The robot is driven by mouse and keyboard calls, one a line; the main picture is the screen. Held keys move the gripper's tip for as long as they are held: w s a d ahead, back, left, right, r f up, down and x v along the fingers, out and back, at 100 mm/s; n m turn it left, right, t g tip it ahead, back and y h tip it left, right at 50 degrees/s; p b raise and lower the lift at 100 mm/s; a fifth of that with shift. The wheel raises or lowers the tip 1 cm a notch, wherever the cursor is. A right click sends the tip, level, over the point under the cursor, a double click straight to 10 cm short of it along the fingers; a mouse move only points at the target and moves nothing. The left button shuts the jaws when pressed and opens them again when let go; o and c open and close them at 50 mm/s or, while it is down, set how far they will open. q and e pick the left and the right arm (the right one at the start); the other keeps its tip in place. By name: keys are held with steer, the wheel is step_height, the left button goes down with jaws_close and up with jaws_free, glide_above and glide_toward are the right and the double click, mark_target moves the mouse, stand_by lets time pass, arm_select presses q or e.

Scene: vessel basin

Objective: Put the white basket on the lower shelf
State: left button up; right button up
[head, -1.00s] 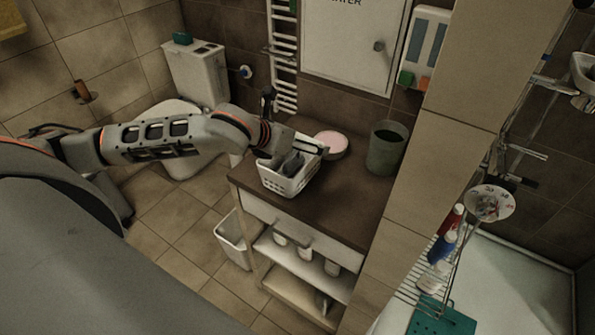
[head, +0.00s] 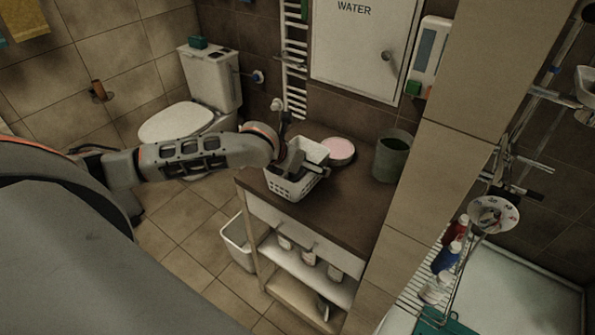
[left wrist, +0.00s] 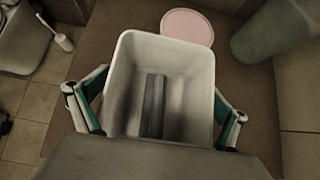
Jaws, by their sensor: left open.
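The white basket (head: 298,182) stands upright on the dark top of the wooden cabinet, near its left front edge. In the left wrist view the basket (left wrist: 190,65) is seen from above; a grey strip shows inside it, and I cannot tell what it is. My left gripper (head: 287,160) is over the basket. Its fingers are spread on either side of the basket in the left wrist view (left wrist: 158,116); contact with the walls cannot be told. The lower shelf (head: 290,292) is at the cabinet's bottom, below a middle shelf (head: 328,286). My right gripper is out of view.
A pink-topped round box (head: 339,150) and a grey-green cup (head: 390,160) stand behind and right of the basket. Bottles (head: 308,257) stand on the middle shelf. A white bin (head: 237,243) is left of the cabinet. A tiled wall edge (head: 420,210) borders the right.

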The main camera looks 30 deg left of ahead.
arm_select(q)
steer(key=shift+w+f, duration=0.15)
steer(key=c, duration=0.9)
steer(key=shift+c, duration=0.5)
steer(key=shift+s+f, duration=0.15)
steer(key=shift+s, duration=0.05)
steer(key=shift+c, duration=0.6)
steer(key=shift+w+r, duration=0.1)
steer(key=shift+r, duration=0.35)
steer(key=shift+c, duration=0.7)
step_height(320, 180, up, 20)
steer(key=shift+w+f, duration=0.1)
steer(key=shift+f, duration=0.15)
steer(key=c, duration=0.6)
steer(key=shift+o, duration=0.2)
steer(key=s+d+r, duration=0.6)
steer(key=d+r, duration=0.1)
steer(key=d, duration=0.2)
steer(key=shift+d+n+y, duration=0.2)
steer(key=shift+n+y, duration=0.1)
steer(key=shift+n, duration=0.1)
